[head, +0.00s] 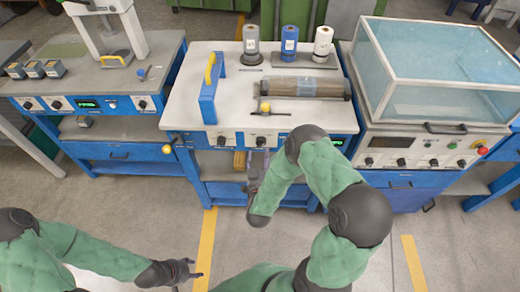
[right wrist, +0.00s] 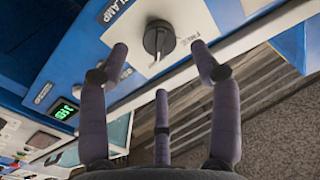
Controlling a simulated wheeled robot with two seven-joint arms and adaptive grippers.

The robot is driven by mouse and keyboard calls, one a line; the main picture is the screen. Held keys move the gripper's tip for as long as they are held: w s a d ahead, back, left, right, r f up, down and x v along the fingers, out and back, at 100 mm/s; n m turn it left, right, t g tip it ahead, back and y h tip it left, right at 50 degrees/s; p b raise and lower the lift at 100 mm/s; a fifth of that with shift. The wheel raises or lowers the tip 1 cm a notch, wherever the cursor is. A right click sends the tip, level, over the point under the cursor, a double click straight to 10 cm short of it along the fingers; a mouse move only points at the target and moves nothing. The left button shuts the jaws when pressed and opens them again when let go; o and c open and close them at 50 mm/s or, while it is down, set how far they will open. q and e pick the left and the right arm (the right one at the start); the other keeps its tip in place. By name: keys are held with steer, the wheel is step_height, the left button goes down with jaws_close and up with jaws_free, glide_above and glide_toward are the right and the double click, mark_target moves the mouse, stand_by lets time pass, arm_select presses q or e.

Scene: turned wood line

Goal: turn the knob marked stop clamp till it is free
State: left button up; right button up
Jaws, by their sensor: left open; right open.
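The dark round knob (right wrist: 158,40) is on a pale plate on the blue front panel in the right wrist view. Lettering ending in "CLAMP" is beside it, and small print on its plate is hard to read. In the head view a knob (head: 261,141) on the middle bench's front is just above my right gripper (head: 257,172). My right gripper (right wrist: 160,75) is open, its fingers spread around the knob's near side without visible contact. My left gripper (head: 188,269) is open and empty, low over the floor, far from the knob.
Another knob (head: 221,141) is left of the near one. A green display (right wrist: 65,110) shows along the panel. Clear floor lies in front.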

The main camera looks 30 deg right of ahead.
mark_target(261, 146)
steer(key=shift+b+x, duration=0.45)
steer(key=shift+x, duration=1.9)
steer(key=c, duration=1.2)
